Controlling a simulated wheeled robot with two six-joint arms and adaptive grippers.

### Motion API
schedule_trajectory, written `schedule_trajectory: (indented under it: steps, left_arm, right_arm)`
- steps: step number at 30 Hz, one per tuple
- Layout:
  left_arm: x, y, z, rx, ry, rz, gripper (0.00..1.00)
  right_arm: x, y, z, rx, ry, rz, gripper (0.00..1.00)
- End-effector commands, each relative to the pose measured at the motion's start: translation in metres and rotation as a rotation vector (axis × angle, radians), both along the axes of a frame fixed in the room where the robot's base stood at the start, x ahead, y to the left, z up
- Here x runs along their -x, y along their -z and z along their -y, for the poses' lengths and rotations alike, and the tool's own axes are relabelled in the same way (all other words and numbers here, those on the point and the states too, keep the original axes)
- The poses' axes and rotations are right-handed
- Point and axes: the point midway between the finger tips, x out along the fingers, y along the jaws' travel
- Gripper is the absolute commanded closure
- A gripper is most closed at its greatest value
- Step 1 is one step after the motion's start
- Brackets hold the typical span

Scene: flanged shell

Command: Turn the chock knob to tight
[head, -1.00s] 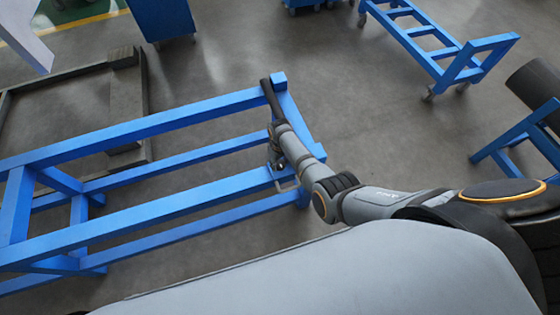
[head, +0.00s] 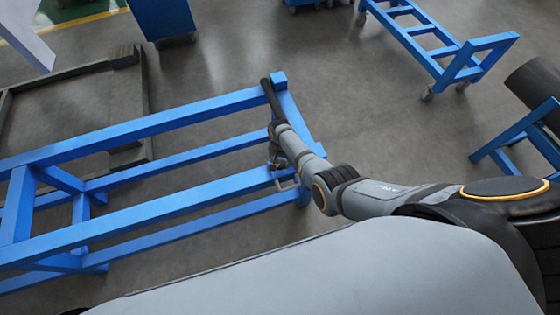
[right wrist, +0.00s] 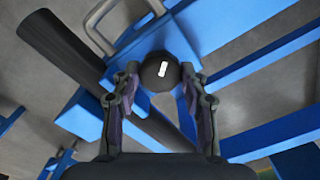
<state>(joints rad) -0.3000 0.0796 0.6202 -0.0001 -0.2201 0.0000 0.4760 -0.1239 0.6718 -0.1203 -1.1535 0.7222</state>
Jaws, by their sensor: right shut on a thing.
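The chock knob (right wrist: 160,71) is round and black with a short white mark on its face, in the right wrist view. The mark is tilted slightly off the picture's vertical. My right gripper (right wrist: 158,88) has one finger on each side of the knob and is shut on it. In the head view, my right gripper (head: 276,157) is at the right end of a blue frame (head: 140,211), and the knob is too small to make out there. My left gripper is not in view.
A dark bar (head: 271,98) lies beside the gripper at the frame's end; a dark tube (right wrist: 60,45) shows in the wrist view. A metal loop handle (right wrist: 98,25) is close by. A blue trolley (head: 437,47) stands at the upper right, with open floor between.

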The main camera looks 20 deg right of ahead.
Motion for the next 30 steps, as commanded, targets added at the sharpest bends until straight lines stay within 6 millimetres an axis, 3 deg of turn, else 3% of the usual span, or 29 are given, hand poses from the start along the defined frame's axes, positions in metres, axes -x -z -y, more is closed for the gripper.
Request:
schedule_trajectory:
  steps: [13,30]
  left_arm:
    - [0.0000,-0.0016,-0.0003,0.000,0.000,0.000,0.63]
    - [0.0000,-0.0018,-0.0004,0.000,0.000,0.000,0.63]
  right_arm:
    - [0.0007,0.0006,0.0003,0.000,0.284,-0.001,0.88]
    - [0.0008,0.0007,0.0004,0.001,0.357,-0.002,0.88]
